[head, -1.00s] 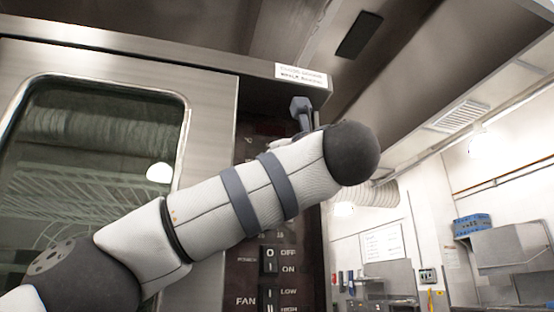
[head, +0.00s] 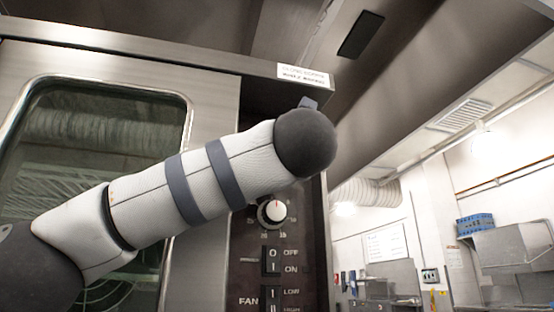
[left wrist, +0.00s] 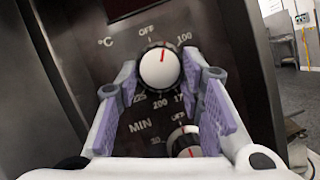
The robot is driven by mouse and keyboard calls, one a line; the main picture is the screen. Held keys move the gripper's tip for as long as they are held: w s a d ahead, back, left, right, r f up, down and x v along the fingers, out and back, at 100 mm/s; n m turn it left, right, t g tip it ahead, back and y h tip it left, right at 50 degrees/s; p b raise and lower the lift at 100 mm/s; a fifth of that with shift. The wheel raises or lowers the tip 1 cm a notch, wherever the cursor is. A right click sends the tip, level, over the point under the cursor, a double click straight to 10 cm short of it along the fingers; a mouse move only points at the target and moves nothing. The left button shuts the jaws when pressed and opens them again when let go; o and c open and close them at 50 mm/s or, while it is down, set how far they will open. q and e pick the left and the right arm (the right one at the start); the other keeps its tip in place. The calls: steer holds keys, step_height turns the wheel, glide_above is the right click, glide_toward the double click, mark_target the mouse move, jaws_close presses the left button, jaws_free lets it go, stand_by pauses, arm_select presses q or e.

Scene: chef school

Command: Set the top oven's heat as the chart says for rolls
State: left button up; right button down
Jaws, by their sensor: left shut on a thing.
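The top oven's heat knob (left wrist: 158,70), white-faced with a red mark, is on the dark control panel (left wrist: 95,75) in the left wrist view. Its mark points nearly straight up, close to OFF; 100, 200 and 225 show around it. My left gripper (left wrist: 160,62) has its purple-padded fingers on either side of this knob and is shut on it. In the head view my arm hides the heat knob and most of the gripper. The timer knob (head: 271,213) sits below, its red mark pointing about up; it also shows in the left wrist view (left wrist: 184,142). My right gripper is out of view.
The oven door (head: 215,110) with its window is left of the panel. Power switch (head: 271,261) and fan switch (head: 272,298) are lower on the panel. A white sheet (head: 384,243) hangs on the far wall, its text too small to read.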

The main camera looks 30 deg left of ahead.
arm_select(q)
steer(key=shift+m, duration=0.6)
steer(key=o, duration=1.2)
steer(key=shift+c, duration=0.2)
steer(key=shift+s, duration=0.1)
steer(key=v, duration=0.7)
steer(key=shift+s, duration=0.2)
steer(key=shift+d, duration=0.1)
